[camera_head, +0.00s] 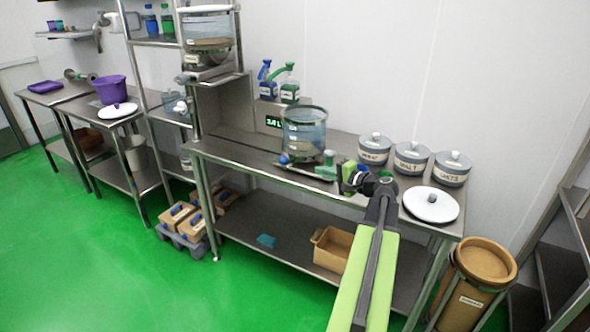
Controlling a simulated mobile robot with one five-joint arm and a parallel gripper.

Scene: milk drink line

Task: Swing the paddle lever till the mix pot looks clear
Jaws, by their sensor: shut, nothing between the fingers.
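The mix pot (304,130) is a clear, dark-rimmed vessel standing on the steel table; its contents look bluish-grey. A lever with a blue knob (284,159) sticks out at the pot's front left, low by the table top; I take it for the paddle lever. A green fitting (327,168) sits at the pot's front right. My gripper (347,178) is at the end of my green arm, right of the pot and apart from the blue knob. It is shut and empty; its fingertips are small and partly hard to make out.
Blue and green spray bottles (289,91) stand behind the pot. A display (273,122) is behind it. The table's front left (228,153) is clear.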

